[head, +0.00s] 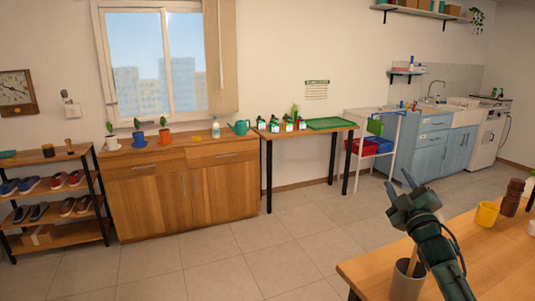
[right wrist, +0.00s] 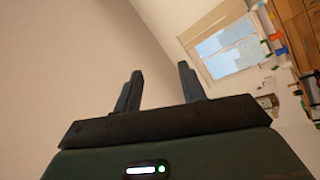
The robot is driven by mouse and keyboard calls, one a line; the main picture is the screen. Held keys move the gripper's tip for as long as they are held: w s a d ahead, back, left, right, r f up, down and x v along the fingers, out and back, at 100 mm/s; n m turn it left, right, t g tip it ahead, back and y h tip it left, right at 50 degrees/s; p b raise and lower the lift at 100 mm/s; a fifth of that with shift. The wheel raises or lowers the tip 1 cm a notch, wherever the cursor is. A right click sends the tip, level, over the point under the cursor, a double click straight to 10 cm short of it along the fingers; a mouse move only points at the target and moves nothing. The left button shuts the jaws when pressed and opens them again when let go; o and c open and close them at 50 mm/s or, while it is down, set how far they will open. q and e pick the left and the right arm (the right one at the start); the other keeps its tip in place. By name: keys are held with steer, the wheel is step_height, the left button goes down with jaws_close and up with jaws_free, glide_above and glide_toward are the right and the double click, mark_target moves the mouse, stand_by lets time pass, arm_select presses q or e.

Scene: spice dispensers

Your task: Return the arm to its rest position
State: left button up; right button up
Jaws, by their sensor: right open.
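My right gripper (head: 398,191) is raised at the right of the head view, over the near wooden table's left part, with its fingers pointing up. In the right wrist view its two fingers (right wrist: 158,92) stand apart with nothing between them. The right arm comes up from the bottom edge of the head view. My left gripper is not in view.
The near wooden table (head: 490,262) holds a grey cup (head: 405,283) right beside my right arm, a yellow mug (head: 487,214) and a brown grinder (head: 512,197). A wooden cabinet (head: 185,195) and side table (head: 305,133) stand along the back wall. The tiled floor between is clear.

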step_height(320, 180, down, 7)
steer(key=w+d+m+g+h, duration=0.1)
steer(key=d+m+g+h, duration=0.25)
steer(key=m, duration=0.55)
steer(key=s+a+f+g+y, duration=0.1)
steer(key=s+a+f+g, duration=0.1)
steer(key=s+a+f, duration=0.45)
steer(key=s+a+f+g+y, duration=0.2)
steer(key=s+a+f, duration=0.15)
steer(key=f, duration=0.55)
steer(key=s+a+f+g+y, duration=0.1)
steer(key=s+a+f, duration=0.2)
steer(key=s, duration=0.7)
steer(key=s+a+f+g, duration=0.1)
steer(key=s+a+f, duration=0.3)
steer(key=s, duration=0.5)
steer(key=s+a+f+g+y, duration=0.1)
steer(key=s+a+f, duration=0.3)
steer(key=s, duration=0.6)
steer(key=shift+s+a+f+g+y, duration=0.25)
steer(key=shift+s+a+g+y, duration=0.1)
steer(key=shift+a+g, duration=0.15)
